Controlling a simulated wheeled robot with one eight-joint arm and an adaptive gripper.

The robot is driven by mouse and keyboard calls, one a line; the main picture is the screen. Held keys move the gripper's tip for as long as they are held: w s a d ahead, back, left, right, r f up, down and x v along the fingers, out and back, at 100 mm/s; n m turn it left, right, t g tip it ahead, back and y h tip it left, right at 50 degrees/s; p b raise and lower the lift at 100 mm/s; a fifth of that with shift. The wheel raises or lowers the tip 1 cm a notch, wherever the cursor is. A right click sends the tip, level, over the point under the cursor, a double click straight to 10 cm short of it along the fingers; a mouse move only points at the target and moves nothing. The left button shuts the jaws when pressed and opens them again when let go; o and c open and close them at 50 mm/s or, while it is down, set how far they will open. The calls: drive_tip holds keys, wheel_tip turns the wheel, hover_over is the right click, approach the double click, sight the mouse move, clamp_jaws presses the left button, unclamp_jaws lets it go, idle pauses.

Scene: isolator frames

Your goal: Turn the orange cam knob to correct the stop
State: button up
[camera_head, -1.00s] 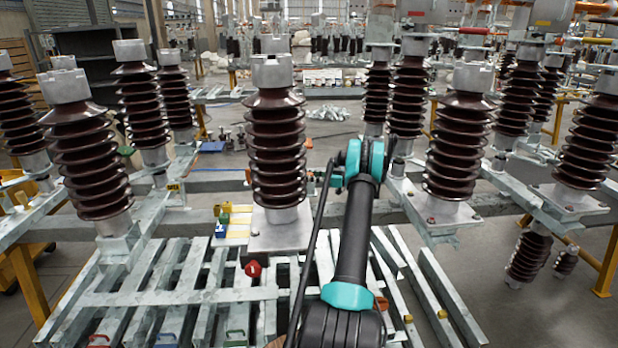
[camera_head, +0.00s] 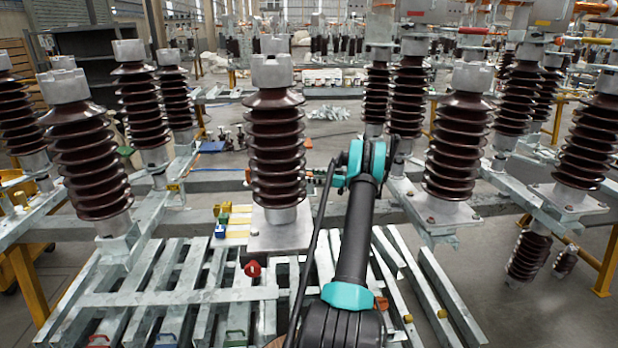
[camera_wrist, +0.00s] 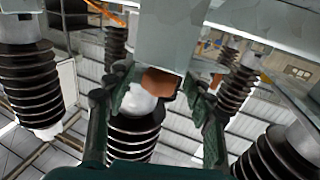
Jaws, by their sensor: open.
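An orange-brown block (camera_wrist: 160,82), which looks like the orange cam knob, shows in the wrist view under the end of a grey metal piece (camera_wrist: 175,35). My gripper (camera_wrist: 158,92) has its two dark green fingers apart, one on each side of the block. I cannot tell whether either finger touches it. In the head view my gripper (camera_head: 338,178) is beside the central brown insulator (camera_head: 275,150), and its fingertips are mostly hidden. The knob cannot be made out clearly there, and the stop cannot be identified.
Ribbed insulators stand on both sides, including one at the right (camera_head: 458,150) and one at the left (camera_head: 92,165). Grey metal slats (camera_head: 180,297) lie in front. A red padlock (camera_head: 252,269) sits near the central insulator's base. Open floor shows at the lower right.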

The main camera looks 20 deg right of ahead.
drive_tip(key=v, duration=1.1)
